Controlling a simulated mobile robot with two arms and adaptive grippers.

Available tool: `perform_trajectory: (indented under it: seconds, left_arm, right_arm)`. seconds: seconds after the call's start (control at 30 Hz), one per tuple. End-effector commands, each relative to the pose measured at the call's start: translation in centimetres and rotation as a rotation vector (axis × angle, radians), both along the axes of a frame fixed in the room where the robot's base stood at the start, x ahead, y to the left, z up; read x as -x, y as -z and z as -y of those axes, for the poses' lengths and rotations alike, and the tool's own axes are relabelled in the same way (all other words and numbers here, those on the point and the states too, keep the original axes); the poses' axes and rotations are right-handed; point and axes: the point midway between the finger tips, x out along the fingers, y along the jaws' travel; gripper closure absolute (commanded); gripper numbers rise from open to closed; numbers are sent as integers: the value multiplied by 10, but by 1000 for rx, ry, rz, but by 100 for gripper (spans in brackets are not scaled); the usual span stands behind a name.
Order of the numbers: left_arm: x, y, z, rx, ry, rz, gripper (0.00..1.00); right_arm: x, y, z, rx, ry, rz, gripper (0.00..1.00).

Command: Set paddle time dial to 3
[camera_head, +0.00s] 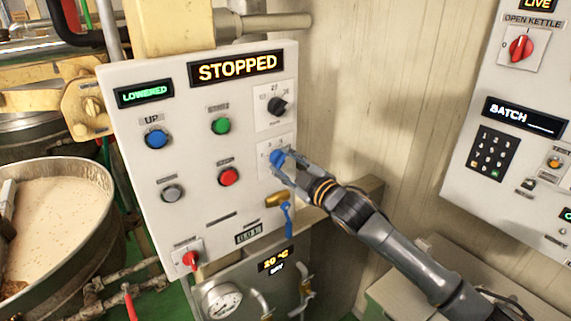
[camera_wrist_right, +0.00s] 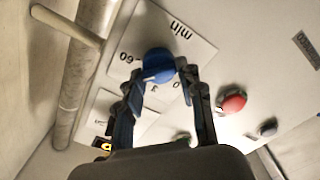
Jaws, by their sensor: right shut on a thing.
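The blue paddle time dial (camera_head: 277,158) is on the white control panel (camera_head: 243,202), below a black dial (camera_head: 277,106). My right gripper (camera_head: 283,163) is shut on the blue dial. In the right wrist view the dial (camera_wrist_right: 157,64) sits between the fingertips (camera_wrist_right: 159,73), on a white scale plate (camera_wrist_right: 178,28) marked "min". A "60" and a partly hidden "3" show on the plate. A small white mark is on the knob's lower edge, but I cannot tell its exact setting. My left gripper is not in view.
A display (camera_head: 237,68) reads STOPPED and another (camera_head: 145,93) reads LOWERED. Red (camera_head: 228,177), green (camera_head: 221,126) and blue (camera_head: 156,137) buttons are left of the dial. A kettle (camera_head: 104,208) of pale mass stands at left. Another panel (camera_head: 465,191) is at right.

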Motion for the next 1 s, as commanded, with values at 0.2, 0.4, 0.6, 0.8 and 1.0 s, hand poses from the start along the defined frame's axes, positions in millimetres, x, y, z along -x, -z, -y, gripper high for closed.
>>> perform_trajectory:
  seconds: [0.2,0.4,0.6,0.8,1.0]
  left_arm:
    - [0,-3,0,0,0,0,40]
    - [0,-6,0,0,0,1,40]
    - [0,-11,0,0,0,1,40]
    - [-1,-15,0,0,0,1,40]
    - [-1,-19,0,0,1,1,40]
  right_arm:
    - [0,0,0,171,0,122,94]
    - [1,1,-1,325,-1,233,94]
    - [1,1,-1,478,-1,346,94]
    - [0,2,-1,625,0,452,94]
    - [0,3,-1,746,-1,539,94]
